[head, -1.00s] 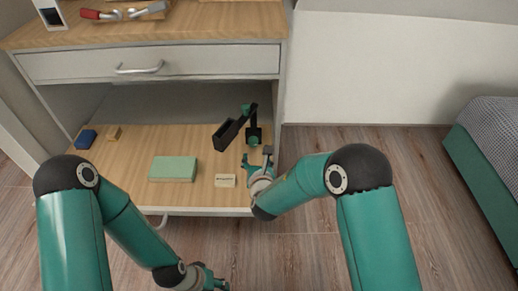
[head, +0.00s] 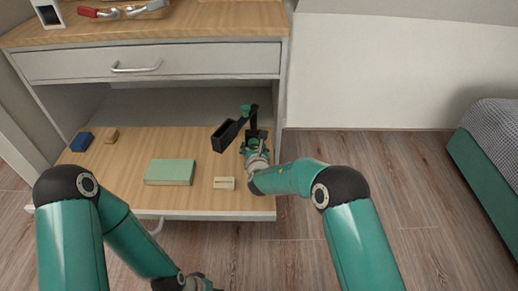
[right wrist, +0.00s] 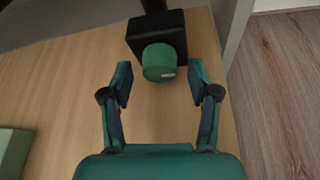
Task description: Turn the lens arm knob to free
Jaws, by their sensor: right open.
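The lens arm stands on the low wooden shelf, with a black base (right wrist: 176,28), an upright post and a black box-like head (head: 225,135) reaching out to the left. A green joint (head: 246,109) shows at the top of its post. In the right wrist view a green round knob (right wrist: 158,62) with a small pale mark sticks out from the base. My right gripper (right wrist: 159,88) is open, with one finger on each side just short of the knob, holding nothing. In the head view it hides the knob. My left gripper (head: 203,284) is low at the bottom edge, mostly cut off.
A closed drawer (head: 190,63) is above. Floor is free at right.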

